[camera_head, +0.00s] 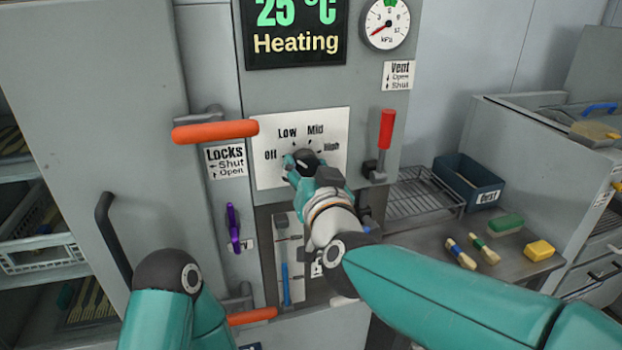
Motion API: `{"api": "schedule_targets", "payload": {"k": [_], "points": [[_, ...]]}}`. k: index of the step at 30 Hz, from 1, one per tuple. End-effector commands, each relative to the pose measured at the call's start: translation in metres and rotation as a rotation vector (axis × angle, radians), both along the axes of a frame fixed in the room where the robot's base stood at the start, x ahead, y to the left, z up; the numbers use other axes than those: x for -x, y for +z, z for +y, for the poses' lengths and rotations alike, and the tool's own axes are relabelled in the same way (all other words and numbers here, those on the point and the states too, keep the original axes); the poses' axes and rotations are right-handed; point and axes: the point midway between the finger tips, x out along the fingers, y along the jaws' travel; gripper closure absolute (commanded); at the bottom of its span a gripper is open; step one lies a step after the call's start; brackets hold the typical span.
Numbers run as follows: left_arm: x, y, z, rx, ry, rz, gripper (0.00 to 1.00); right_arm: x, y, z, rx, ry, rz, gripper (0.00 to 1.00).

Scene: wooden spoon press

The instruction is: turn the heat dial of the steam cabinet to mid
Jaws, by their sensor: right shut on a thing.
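The heat dial's white plate (265,174) is on the front of the grey steam cabinet (374,98), marked Off, Low, Mid and High around the dial. My right gripper (298,162) is at the middle of the plate, shut on the dial. The gripper and wrist cover most of the dial, so I cannot tell which mark it points to. The display (295,30) above reads 25 °C and "Heating". My left arm shows at the lower left, but its gripper is not in view.
An orange door handle (215,131) sticks out left of the plate, and a red vent lever (386,130) stands to its right. A purple lever (233,228) is below the Locks label. A wire rack (424,193), a blue bin (467,182) and brushes lie on the right counter.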

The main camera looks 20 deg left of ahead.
Motion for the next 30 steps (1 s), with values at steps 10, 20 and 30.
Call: {"api": "schedule_targets", "payload": {"k": [10,20,30], "points": [[0.000,-0.023,0.000,0.000,0.000,0.000,1.00,-0.002,0.003,-0.003,-0.284,-0.006,0.175,0.86],[0.000,-0.038,0.000,0.000,0.000,0.000,1.00,-0.002,0.004,-0.003,-0.545,-0.005,0.350,0.86],[0.000,-0.053,0.000,0.000,0.000,0.000,1.00,-0.003,0.005,-0.004,-0.807,-0.005,0.523,0.86]]}}
